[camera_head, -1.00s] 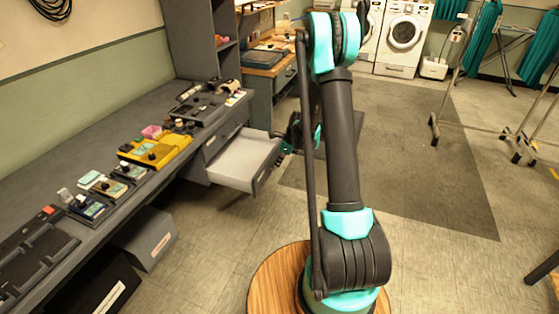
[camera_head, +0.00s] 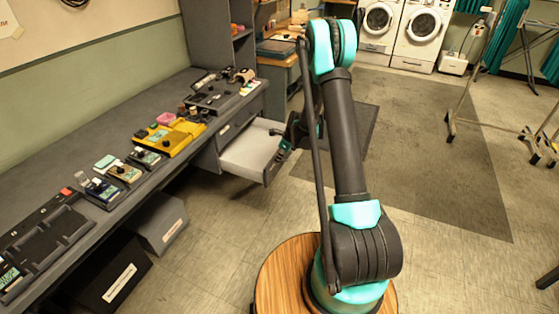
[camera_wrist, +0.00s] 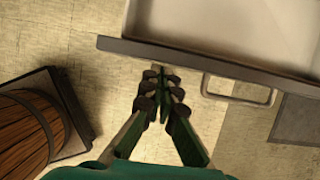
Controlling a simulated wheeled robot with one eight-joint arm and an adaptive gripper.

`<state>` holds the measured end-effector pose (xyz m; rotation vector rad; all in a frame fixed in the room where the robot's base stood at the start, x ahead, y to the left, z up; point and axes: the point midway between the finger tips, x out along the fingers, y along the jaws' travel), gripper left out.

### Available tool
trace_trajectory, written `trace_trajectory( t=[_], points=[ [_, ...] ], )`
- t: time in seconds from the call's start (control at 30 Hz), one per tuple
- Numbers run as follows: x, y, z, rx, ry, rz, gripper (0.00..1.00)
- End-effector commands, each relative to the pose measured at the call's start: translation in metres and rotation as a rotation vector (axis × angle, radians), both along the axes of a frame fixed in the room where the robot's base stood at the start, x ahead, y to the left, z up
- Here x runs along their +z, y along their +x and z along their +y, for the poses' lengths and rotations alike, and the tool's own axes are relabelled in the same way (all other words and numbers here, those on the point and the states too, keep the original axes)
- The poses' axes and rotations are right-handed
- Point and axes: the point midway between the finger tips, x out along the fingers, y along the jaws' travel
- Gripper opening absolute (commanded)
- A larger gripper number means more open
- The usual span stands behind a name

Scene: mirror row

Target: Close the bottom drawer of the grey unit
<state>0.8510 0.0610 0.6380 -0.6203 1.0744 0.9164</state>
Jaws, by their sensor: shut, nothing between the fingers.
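The grey unit (camera_head: 210,160) stands under the near edge of the long bench. Its lower drawer (camera_head: 249,150) is pulled out, pale and empty inside, below a closed drawer front (camera_head: 238,117). In the wrist view the drawer's front edge (camera_wrist: 200,58) crosses the upper right, with a loop handle (camera_wrist: 238,98) on its outside. My gripper (camera_head: 284,148) is beside the drawer's outer front, partly hidden by my arm. In the wrist view its fingers (camera_wrist: 158,72) are shut and empty, left of the handle and close to the front. I cannot tell whether they touch it.
The bench top (camera_head: 100,140) holds several small devices, including a yellow one (camera_head: 168,138). Two boxes, one grey (camera_head: 158,228) and one black (camera_head: 110,275), stand under it. Open floor with a dark mat (camera_head: 430,150) lies to the right; a metal rack (camera_head: 470,80) stands beyond.

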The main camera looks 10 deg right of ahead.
Motion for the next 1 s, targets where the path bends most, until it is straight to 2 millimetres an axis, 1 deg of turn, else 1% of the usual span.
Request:
trace_trajectory(
  t=[0.13,0.27,0.37,0.47,0.7,0.8,1.0],
  points=[
    [0.000,0.001,0.002,0.000,0.000,0.000,0.00],
    [0.000,0.007,0.014,0.002,0.000,0.000,0.00],
    [0.000,0.017,0.031,0.004,0.000,0.000,0.00],
    [0.000,0.030,0.054,0.005,0.000,-0.001,0.00],
    [0.000,0.065,0.114,0.005,0.001,-0.001,0.00],
    [0.000,0.078,0.136,0.004,-0.001,-0.001,0.00],
    [0.000,0.097,0.169,0.002,0.000,0.000,0.00]
  ],
)
